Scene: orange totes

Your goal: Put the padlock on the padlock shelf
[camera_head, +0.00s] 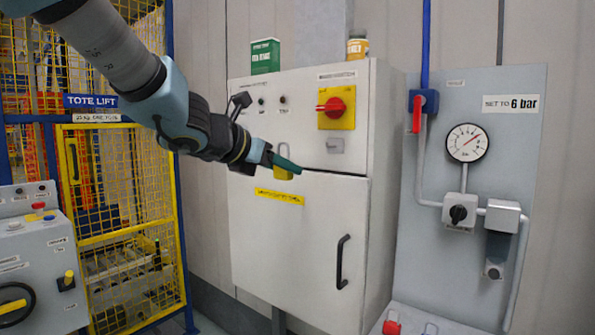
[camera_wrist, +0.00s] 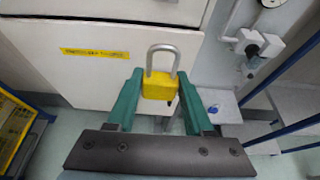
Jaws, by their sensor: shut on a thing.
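A yellow padlock (camera_wrist: 157,86) with a grey shackle sits between the green fingers of my gripper (camera_wrist: 158,98), one finger on each side of its body. The shackle points up and away in the wrist view. In the head view the padlock (camera_head: 283,174) shows below my gripper (camera_head: 284,162), in front of the white cabinet. A small pale shelf (camera_head: 440,322) at the foot of the grey panel, cut by the lower edge, holds a red item and a blue one. I cannot read a label on it. It also shows in the wrist view (camera_wrist: 224,99), to the right of my gripper.
The white cabinet (camera_head: 290,235) has a red rotary switch (camera_head: 335,106) on a yellow plate and a black handle (camera_head: 342,262). The grey panel (camera_head: 520,160) carries a gauge (camera_head: 467,143), pipes and valves. A yellow mesh cage (camera_head: 125,190) and a control box (camera_head: 35,260) stand at the left.

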